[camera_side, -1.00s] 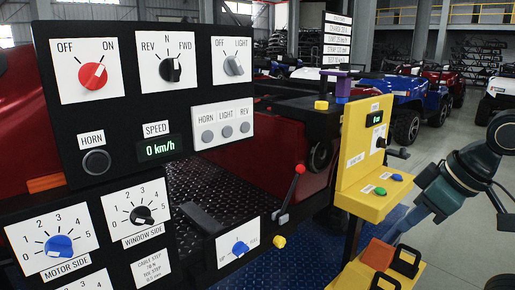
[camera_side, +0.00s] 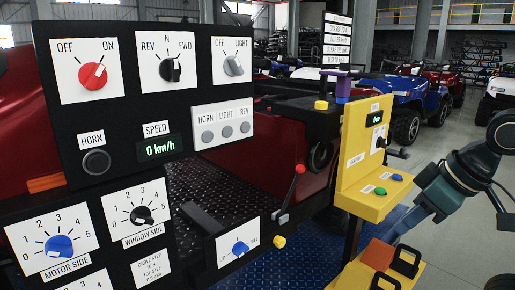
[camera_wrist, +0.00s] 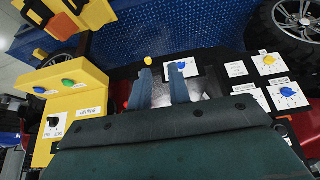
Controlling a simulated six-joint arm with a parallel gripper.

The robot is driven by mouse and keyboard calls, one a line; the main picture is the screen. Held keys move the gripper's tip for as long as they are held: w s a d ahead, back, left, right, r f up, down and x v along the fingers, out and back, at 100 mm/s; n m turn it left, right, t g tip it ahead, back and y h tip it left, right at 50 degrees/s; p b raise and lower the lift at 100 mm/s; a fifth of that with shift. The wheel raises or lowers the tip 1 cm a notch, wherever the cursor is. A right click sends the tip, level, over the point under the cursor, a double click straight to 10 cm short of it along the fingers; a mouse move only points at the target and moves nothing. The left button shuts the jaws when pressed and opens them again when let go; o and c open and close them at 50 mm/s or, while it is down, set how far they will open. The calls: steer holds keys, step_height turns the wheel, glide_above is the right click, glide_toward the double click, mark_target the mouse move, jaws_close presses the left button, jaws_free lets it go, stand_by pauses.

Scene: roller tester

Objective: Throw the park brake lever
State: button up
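In the wrist view a small red spot (camera_wrist: 125,104) shows just left of my fingers, perhaps this knob. My gripper (camera_side: 393,237) is at the right in the side view, beside the yellow box and well apart from the lever. In the wrist view my gripper (camera_wrist: 160,70) has its two blue-grey fingers apart, with nothing held between them.
The yellow control box (camera_side: 365,165) with green and blue buttons stands between my gripper and the lever. A yellow knob (camera_side: 279,242) sits below the lever. The black panel (camera_side: 120,115) with dials fills the left. An orange block (camera_side: 377,254) and black handles lie below my gripper.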

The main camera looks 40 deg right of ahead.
steer(key=o, duration=0.6)
steer(key=shift+w+d+r, duration=0.1)
steer(key=shift+w+r, duration=0.2)
steer(key=shift+w, duration=0.15)
steer(key=w+d+r+m, duration=0.3)
steer(key=w+r, duration=0.1)
steer(key=w, duration=0.6)
steer(key=m+h, duration=0.2)
steer(key=m, duration=0.8)
glide_above(300, 170)
steer(key=s+a, duration=0.2)
steer(key=s, duration=0.3)
step_height(300, 170, down, 8)
steer(key=shift+w+f+g, duration=0.1)
steer(key=shift+f+g, duration=0.05)
steer(key=shift+g, duration=0.15)
steer(key=shift+f, duration=0.1)
steer(key=x, duration=1.3)
steer(key=shift+w+d+f, duration=0.15)
steer(key=shift+d+f, duration=0.05)
